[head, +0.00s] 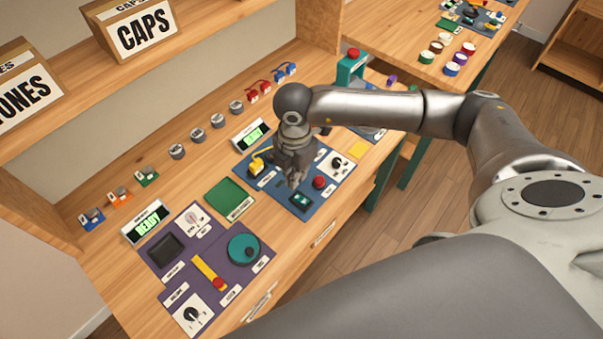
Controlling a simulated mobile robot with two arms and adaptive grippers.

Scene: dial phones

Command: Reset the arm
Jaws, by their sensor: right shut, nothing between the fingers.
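My right arm comes in from the right. Its right gripper (293,175) points down, shut and empty, over the blue panel (271,187) on the wooden bench. The gripper hides the middle of that panel. Around it show a yellow part (257,162), a dark knob (336,162), a red button (319,182) and a small dark display (300,199). I cannot tell whether the fingertips touch the panel. My left gripper is not in view.
A purple panel (232,277) with a teal dial (243,249) lies left of the blue one. Two READY displays (146,222) stand behind. A shelf (190,40) with CAPS (144,33) and TONES boxes overhangs the bench's back.

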